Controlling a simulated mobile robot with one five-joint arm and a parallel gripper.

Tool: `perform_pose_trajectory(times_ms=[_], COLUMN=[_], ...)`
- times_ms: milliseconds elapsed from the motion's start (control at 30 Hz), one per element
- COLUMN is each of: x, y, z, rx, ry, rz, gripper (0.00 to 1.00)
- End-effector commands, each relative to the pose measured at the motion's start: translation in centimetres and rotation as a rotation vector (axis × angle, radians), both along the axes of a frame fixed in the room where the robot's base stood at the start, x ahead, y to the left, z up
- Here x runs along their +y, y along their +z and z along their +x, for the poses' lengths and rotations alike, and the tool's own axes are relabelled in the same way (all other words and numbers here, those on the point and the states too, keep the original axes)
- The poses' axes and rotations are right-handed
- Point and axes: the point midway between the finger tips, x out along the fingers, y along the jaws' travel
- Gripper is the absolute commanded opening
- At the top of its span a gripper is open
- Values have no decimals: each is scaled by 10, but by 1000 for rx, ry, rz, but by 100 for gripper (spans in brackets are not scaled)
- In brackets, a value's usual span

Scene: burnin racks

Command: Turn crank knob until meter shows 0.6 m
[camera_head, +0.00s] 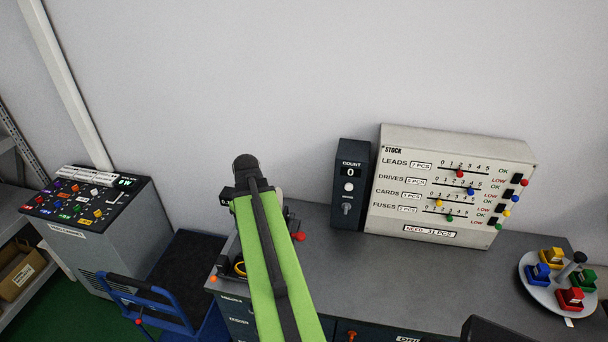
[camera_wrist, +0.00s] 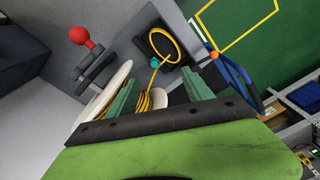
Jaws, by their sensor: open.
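The crank's red knob (camera_wrist: 80,36) is at the upper left of the wrist view. It stands on a grey arm beside a reel with a white flange (camera_wrist: 101,95) and yellow cable (camera_wrist: 146,98). In the head view the red knob (camera_head: 299,237) shows just right of my green arm, which hides most of the reel. My gripper (camera_wrist: 159,77) is open, its two green fingers apart on either side of the yellow cable in the picture. The knob is left of both fingers, not between them. A yellow ring (camera_wrist: 176,36) on a black block stands beyond.
The bench (camera_head: 400,270) is clear right of my arm. A count box (camera_head: 350,185) and stock panel (camera_head: 450,190) stand at its back. A round tray (camera_head: 539,292) with coloured blocks is at right. A blue cart (camera_head: 165,300) and a control cabinet (camera_head: 110,240) are left.

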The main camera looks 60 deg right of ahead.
Motion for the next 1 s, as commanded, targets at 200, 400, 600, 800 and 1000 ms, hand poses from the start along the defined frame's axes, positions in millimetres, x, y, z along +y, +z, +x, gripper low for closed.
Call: perform_pose_trajectory(times_ms=[200,400,600,800,1000], x=[-99,-122,-123,-123,-125], y=[61,67,60,34,-7], z=[-96,-127,-127,-124,-120], rx=[-26,-32,-32,-32,-32], ry=[-74,-88,-87,-88,-88], rz=[-18,-26,-27,-27,-27], gripper=[59,59,59,59,59])
